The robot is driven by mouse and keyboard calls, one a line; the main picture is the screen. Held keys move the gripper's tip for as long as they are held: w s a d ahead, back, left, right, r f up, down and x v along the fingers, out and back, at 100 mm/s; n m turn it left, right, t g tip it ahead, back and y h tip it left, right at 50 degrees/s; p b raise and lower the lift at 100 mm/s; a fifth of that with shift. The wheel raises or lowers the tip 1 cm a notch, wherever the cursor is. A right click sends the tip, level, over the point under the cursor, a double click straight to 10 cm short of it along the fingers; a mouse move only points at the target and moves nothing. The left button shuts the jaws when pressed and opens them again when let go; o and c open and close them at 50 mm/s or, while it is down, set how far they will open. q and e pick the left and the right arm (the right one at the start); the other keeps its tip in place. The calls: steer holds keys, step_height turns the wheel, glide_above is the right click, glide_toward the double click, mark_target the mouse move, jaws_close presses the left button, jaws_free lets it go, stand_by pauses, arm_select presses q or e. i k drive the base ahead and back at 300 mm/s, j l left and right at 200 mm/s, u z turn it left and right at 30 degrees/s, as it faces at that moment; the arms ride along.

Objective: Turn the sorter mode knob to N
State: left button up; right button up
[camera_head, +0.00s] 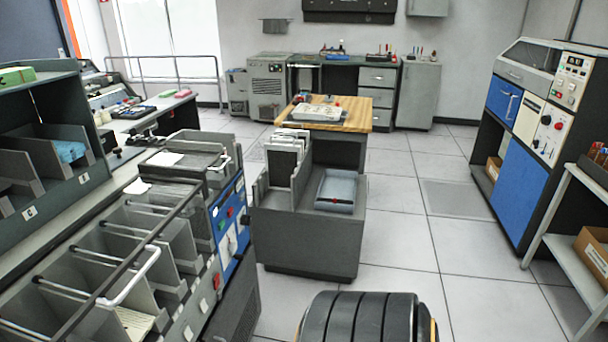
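A grey machine with a row of open card bins, which looks like the sorter (150,225), stands at the left front. Its blue control panel (228,226) is on the end facing the aisle, with small green and red buttons and pale controls. The panel is seen at a steep slant. I cannot tell which control is the mode knob, where it points, or read any letter there. Neither of my grippers is in view.
A low grey cabinet (305,242) with a card rack and tray stands close right of the panel. A wooden-topped table (347,112) is behind it. A blue-panelled machine (523,189) and a shelf (572,250) stand at right. Tiled floor (395,215) is clear between.

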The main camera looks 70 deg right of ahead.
mark_target(245, 219)
steer(key=z, duration=1.8)
steer(key=i+l+u, duration=0.2)
steer(key=i+l, duration=0.15)
